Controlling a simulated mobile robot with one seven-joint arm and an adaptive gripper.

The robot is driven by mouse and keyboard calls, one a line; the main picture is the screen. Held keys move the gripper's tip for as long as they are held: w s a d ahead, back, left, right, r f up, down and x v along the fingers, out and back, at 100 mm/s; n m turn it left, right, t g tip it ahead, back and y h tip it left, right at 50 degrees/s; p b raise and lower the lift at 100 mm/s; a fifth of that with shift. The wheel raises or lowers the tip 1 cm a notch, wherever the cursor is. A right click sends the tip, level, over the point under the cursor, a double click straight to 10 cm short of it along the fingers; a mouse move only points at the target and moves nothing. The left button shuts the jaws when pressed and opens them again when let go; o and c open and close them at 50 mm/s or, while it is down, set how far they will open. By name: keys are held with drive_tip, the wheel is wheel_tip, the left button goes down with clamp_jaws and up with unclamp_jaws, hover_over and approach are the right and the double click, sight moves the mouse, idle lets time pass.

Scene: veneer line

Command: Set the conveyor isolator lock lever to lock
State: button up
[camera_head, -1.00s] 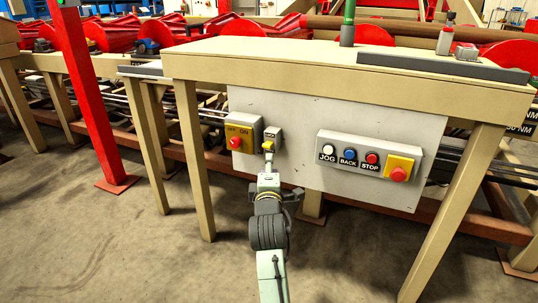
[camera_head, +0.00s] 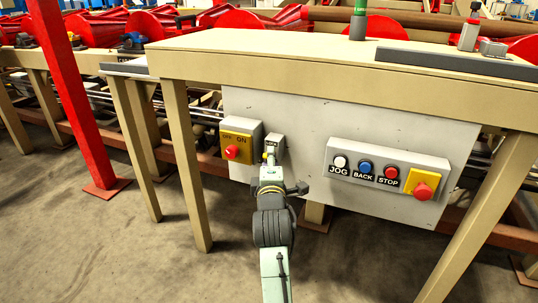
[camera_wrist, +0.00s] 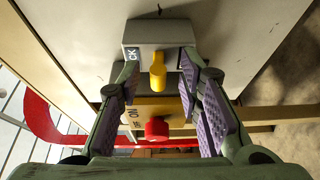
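The lock lever (camera_wrist: 158,70) is a yellow handle on a small grey box (camera_wrist: 160,33), whose label shows only "CK" in the wrist view. The small box also shows in the head view (camera_head: 274,142), where my gripper mostly hides the lever. My gripper (camera_wrist: 159,76) is open. Its purple-padded fingers stand on either side of the lever, with gaps visible on both sides. The yellow conveyor isolator plate (camera_head: 236,144), marked OFF and ON, carries a red knob (camera_head: 231,152) just left of the small box. That knob also shows between the fingers in the wrist view (camera_wrist: 157,128).
A button box (camera_head: 385,170) with JOG, BACK, STOP and a red mushroom button (camera_head: 423,191) is right of my arm on the same grey panel (camera_head: 300,115). The bench top (camera_head: 280,52) overhangs the panel. A table leg (camera_head: 187,165) stands to the left.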

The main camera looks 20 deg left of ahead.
drive_tip(key=shift+w+a, duration=0.1)
drive_tip(key=shift+w, duration=0.2)
drive_tip(key=shift+s, duration=0.1)
drive_tip(key=shift+c, duration=0.4)
clamp_jaws()
